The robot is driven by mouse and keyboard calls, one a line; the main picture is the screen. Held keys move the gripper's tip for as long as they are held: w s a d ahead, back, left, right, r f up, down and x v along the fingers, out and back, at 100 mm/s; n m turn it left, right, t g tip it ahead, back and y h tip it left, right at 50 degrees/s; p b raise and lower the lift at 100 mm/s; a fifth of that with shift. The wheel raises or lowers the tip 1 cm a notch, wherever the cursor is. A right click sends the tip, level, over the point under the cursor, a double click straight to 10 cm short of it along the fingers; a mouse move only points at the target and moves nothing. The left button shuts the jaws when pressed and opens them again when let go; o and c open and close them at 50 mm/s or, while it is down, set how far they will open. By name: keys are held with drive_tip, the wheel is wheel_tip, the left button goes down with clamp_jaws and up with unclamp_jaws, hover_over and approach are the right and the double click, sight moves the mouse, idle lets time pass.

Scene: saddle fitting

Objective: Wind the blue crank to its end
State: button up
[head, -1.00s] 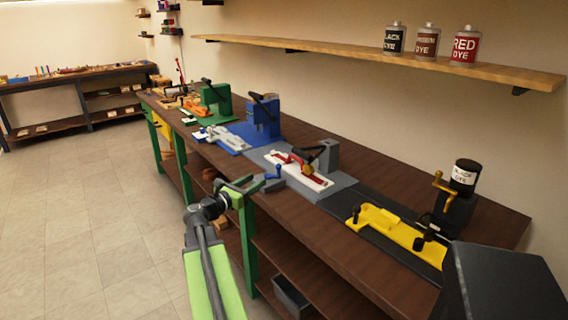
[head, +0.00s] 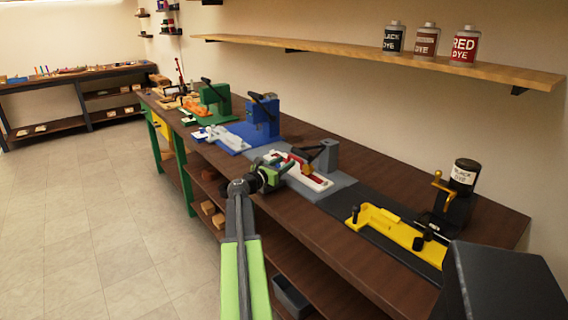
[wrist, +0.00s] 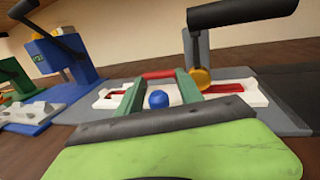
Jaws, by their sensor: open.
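The blue crank's round knob (wrist: 157,99) shows in the wrist view, between the two green fingers of my gripper (wrist: 161,78). The rest of the crank is hidden below, behind the gripper's body. In the head view my gripper (head: 280,171) is at the front edge of the grey station and covers the crank. The fingers are open, one on each side of the knob; I cannot tell whether either touches it. Beyond the knob lies the white fixture (wrist: 248,87) with red parts, on a grey plate (wrist: 284,118).
A grey press (head: 328,155) stands behind the white fixture. A blue press (head: 262,118) and a green press (head: 214,98) are farther left. A yellow fixture (head: 385,228) and a black dye bottle (head: 464,174) are to the right. The floor (head: 110,220) left of the bench is clear.

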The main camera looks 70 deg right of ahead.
drive_tip(key=shift+c, duration=0.4)
clamp_jaws()
drive_tip(key=shift+s+d, duration=0.1)
drive_tip(key=shift+d, duration=0.35)
drive_tip(key=shift+a, duration=0.4)
drive_tip(key=shift+w+d+n+t, duration=0.15)
drive_tip(key=shift+w+n+t, duration=0.1)
drive_tip(key=shift+n+t, duration=0.25)
idle(0.5)
drive_tip(key=shift+o, duration=0.4)
unclamp_jaws()
